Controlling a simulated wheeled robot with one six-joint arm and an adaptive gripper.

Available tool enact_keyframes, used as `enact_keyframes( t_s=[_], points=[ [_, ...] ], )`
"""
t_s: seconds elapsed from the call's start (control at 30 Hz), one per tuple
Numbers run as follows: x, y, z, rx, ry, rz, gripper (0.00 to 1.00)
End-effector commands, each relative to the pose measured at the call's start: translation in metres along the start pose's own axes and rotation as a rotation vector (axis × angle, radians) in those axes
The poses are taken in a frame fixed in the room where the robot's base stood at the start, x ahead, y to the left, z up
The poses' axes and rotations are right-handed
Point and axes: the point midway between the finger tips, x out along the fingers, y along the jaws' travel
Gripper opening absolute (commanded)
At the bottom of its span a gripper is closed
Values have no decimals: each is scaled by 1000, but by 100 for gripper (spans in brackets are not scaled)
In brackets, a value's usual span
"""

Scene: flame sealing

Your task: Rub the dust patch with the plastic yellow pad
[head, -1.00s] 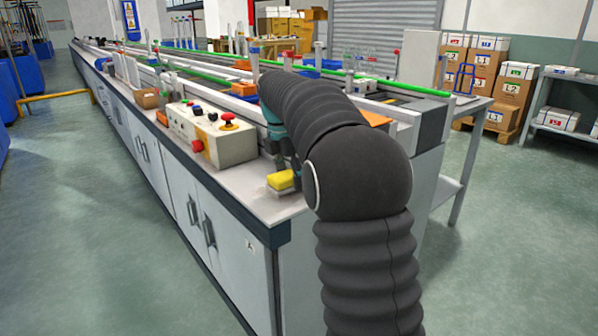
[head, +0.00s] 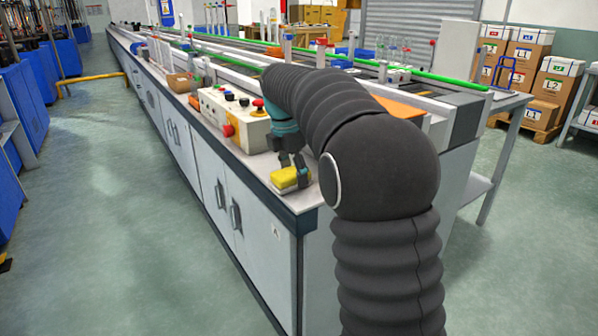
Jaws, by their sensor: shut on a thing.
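The yellow pad (head: 286,178) is at the near left corner of the long bench top (head: 309,196). My gripper (head: 290,166) points down and is shut on the pad. The pad is at the bench surface, close to the front edge; I cannot tell whether it presses on it. No dust patch can be made out now; the pad, gripper and my arm cover part of that corner.
A control box (head: 236,118) with a red button stands on the bench just behind the gripper. An open cardboard box (head: 183,82) is farther back. A green rail (head: 440,77) runs along the bench.

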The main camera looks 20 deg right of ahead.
Motion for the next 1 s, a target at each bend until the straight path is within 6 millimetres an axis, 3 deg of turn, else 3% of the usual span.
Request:
enact_keyframes(
  t_s=[0.37, 1.0],
  points=[
    [-2, 0, -26, -2, -1, 2, 6],
    [2, 19, -20, 0, -1, 1, 6]
  ],
)
